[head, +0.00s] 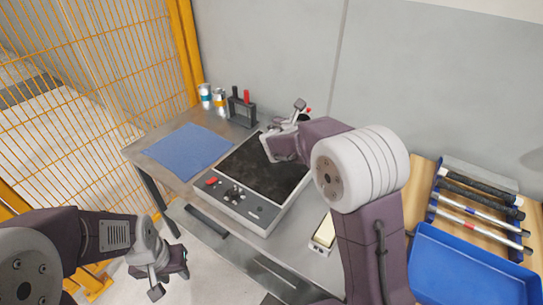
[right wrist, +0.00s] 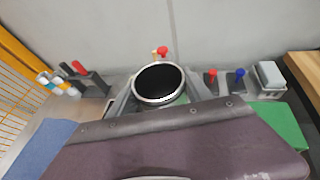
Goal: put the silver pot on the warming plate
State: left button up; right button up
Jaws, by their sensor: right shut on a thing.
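The silver pot (right wrist: 158,85), round with a shiny rim and dark inside, shows in the right wrist view between the grey fingers of my right gripper (right wrist: 162,98), which is shut on it. In the head view my right gripper (head: 285,135) is over the back of the dark-topped plate with a control panel (head: 240,160), likely the warming plate. My own arm hides most of the pot there, and I cannot tell its height above the plate. My left gripper (head: 167,277) hangs low at the front left, open and empty, away from the table.
A blue cloth (head: 188,151) lies left of the plate. Cans (head: 212,98) and a dark rack with a red handle (head: 242,108) stand at the back. A blue tray (head: 465,270) and a rack of rods (head: 480,205) are at right. A green mat (right wrist: 285,122) shows in the wrist view.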

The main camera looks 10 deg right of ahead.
jog(key=shift+s+r, duration=0.15)
jog(key=a+f, duration=0.3)
jog(key=a, duration=0.1)
jog(key=w+a+f, duration=0.1)
jog(key=a+f, duration=0.3)
jog(key=a+f+b, duration=0.1)
jog(key=a+f, duration=0.2)
jog(key=f, duration=0.1)
jog(key=shift+w+a, duration=0.25)
jog(key=shift+a, duration=0.15)
jog(key=shift+s, duration=0.1)
jog(key=shift+f, duration=0.15)
jog(key=o, duration=1.5)
